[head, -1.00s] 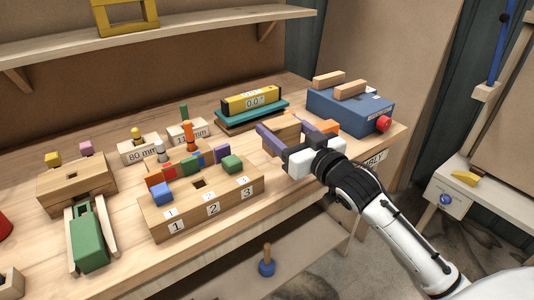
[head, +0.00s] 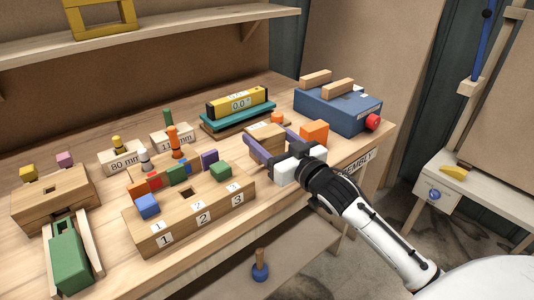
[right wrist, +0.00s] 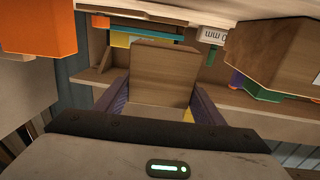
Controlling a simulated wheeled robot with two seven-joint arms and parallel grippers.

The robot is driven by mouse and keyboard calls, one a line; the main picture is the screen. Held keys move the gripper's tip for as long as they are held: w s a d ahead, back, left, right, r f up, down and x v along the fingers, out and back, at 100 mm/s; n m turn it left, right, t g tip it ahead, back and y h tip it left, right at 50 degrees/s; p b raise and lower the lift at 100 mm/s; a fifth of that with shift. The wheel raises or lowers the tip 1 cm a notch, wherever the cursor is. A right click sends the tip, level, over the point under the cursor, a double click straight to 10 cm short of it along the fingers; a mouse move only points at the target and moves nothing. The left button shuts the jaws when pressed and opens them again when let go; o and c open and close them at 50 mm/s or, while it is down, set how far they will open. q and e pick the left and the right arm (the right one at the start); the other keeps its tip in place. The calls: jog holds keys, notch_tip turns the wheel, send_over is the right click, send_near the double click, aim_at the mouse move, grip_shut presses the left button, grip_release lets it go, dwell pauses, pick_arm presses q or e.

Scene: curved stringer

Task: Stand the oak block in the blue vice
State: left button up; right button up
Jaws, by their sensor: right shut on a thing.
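The oak block (head: 266,139) is a plain wooden block held between the purple fingers of my right gripper (head: 275,147). In the right wrist view the block (right wrist: 160,76) stands between the two fingers (right wrist: 158,104), which are shut on it. Whether it touches the bench is hard to tell. The blue vice (head: 335,109) sits at the bench's back right, with two wooden jaws on top and a red knob (head: 372,122) at its right end. The held block is left of and nearer than the vice. My left gripper is not in view.
An orange block (head: 314,133) stands between my right gripper and the vice. A small orange cylinder (head: 277,117) and a yellow level (head: 238,102) on a teal base lie behind. A numbered wooden block (head: 190,218) with coloured pieces stands left.

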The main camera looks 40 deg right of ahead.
jog(key=shift+f, duration=2)
jog(key=shift+f, duration=0.2)
jog(key=o, duration=1.3)
